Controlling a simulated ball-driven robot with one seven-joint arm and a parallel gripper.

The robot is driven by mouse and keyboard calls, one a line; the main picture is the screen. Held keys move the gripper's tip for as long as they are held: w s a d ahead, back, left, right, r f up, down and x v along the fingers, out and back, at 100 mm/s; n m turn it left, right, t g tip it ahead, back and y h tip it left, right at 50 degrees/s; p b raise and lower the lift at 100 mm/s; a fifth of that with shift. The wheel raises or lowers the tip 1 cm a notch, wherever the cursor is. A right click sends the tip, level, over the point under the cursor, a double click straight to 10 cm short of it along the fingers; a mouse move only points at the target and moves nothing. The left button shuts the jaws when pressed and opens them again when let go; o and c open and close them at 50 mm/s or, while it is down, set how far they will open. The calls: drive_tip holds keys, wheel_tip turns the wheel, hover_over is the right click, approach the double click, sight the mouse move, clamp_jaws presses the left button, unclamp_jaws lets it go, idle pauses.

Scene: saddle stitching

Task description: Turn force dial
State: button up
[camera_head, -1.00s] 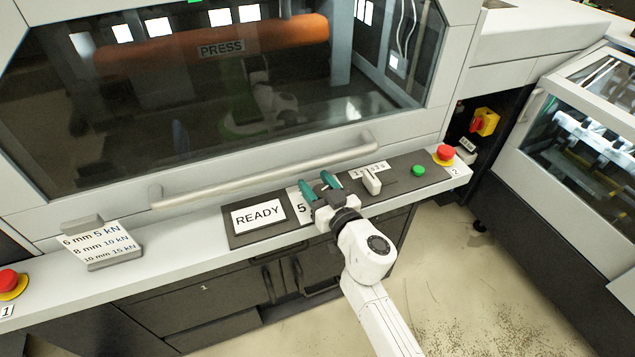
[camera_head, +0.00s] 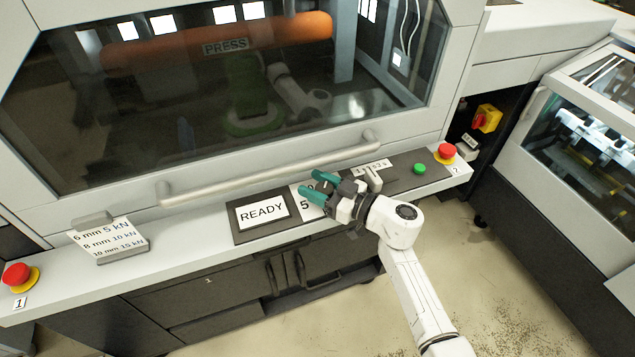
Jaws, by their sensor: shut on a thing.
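My gripper (camera_head: 319,186) has teal fingertips and lies low over the control panel, its fingers pointing left in the picture. It is shut on the force dial, which the fingers and wrist almost wholly hide. The dial's white scale plate (camera_head: 305,206) shows beside the fingertips, with a "5" readable and other marks partly covered. A READY display (camera_head: 262,211) is just left of the scale plate. A sign (camera_head: 108,240) on the ledge at left lists 6 mm 5 kN, 8 mm 10 kN and 10 mm 15 kN.
A pale lever (camera_head: 373,178) stands close behind my wrist, with a green button (camera_head: 419,169) and a red stop button (camera_head: 445,151) further right. Another red stop button (camera_head: 16,274) is at far left. The press door's handle bar (camera_head: 270,172) runs just behind the panel.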

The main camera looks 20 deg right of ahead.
drive_tip(key=shift+s+a+n+g+y, duration=0.1)
drive_tip(key=shift+n+g+y, duration=0.7)
drive_tip(key=shift+y, duration=0.2)
drive_tip(key=shift+g, duration=0.3)
drive_tip(key=o, duration=1)
drive_tip(key=shift+c, duration=0.2)
drive_tip(key=shift+s, duration=0.1)
drive_tip(key=b+v, duration=0.1)
drive_tip(key=v, duration=0.9)
drive_tip(key=shift+s+d+f, duration=0.15)
drive_tip(key=shift+d+f, duration=0.05)
drive_tip(key=shift+d, duration=0.15)
